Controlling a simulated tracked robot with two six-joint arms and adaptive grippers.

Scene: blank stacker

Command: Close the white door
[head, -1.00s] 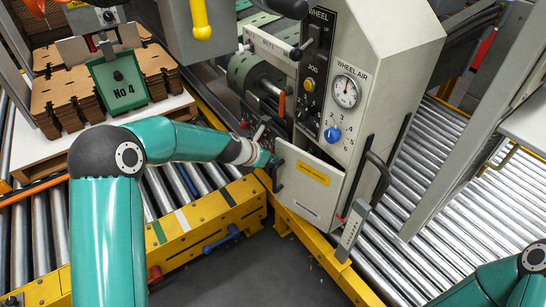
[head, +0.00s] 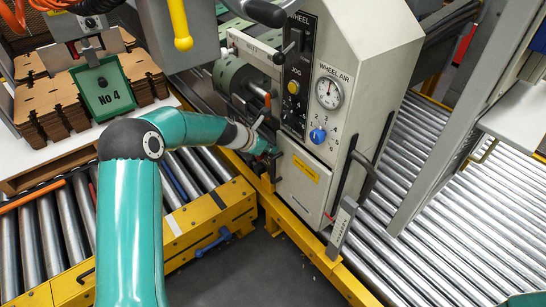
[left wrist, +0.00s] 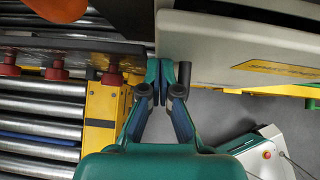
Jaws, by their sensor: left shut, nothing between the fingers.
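The white door (head: 303,182) is a flat panel with a yellow label, low on the front of the grey-white machine cabinet (head: 375,45). In the head view it looks almost flush with the cabinet face; I cannot tell whether it is latched. The left wrist view shows the door (left wrist: 235,50) from close by, on the right. My left gripper (head: 270,153) is at the door's left edge, beside its dark handle. Its fingers are shut and empty, and their tips (left wrist: 160,82) lie close to the door edge; contact is unclear. My right gripper is out of view.
A pressure gauge (head: 329,92) and a blue knob (head: 318,135) sit above the door. A black handle bar (head: 362,168) is on the cabinet's right side. Yellow rails (head: 315,248) and roller conveyors (head: 440,215) surround the machine. Dark floor (head: 255,275) lies open in front.

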